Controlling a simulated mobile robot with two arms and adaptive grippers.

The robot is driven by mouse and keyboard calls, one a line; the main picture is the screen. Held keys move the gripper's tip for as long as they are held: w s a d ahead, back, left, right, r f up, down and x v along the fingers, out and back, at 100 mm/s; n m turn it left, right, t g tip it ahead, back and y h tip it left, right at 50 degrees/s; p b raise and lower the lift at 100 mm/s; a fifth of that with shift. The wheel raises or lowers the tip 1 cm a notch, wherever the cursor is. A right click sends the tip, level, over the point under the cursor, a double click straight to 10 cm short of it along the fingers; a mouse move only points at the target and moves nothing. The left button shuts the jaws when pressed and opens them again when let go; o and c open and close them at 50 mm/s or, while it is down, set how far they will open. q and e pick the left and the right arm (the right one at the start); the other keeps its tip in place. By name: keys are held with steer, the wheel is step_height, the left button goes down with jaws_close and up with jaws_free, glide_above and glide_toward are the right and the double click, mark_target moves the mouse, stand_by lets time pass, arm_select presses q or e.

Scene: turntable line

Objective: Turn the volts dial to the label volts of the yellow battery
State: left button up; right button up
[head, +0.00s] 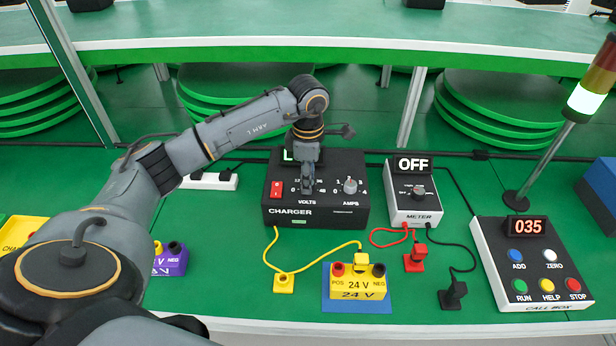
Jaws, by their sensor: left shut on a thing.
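The black charger (337,211) stands on the green table, with a volts dial on the left of its face and an amps dial (350,186) to the right. My left gripper (308,187) comes down in front of the charger and is shut on the volts dial. The gripper hides the dial and its pointer, so its setting cannot be read. The yellow battery (343,282) is labelled 24 V and sits on a blue mat (327,303) in front of the charger. My right gripper is not in view.
A meter (414,207) reading OFF stands right of the charger. A call box (535,275) showing 035 and a light tower (585,97) are at the right. Yellow, red and black leads (318,258) cross the table. A purple battery (170,262) sits beside my left arm.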

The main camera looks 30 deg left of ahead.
arm_select(q)
steer(key=shift+f+m+b, duration=0.1)
steer(key=shift+m+b, duration=0.8)
steer(key=shift+m, duration=0.1)
steer(key=m+b, duration=0.1)
steer(key=m, duration=0.1)
steer(key=shift+m+b, duration=0.3)
steer(key=m+b, duration=0.2)
steer(key=m, duration=0.2)
steer(key=shift+m, duration=0.7)
steer(key=o, duration=1.1)
steer(key=shift+o, duration=0.2)
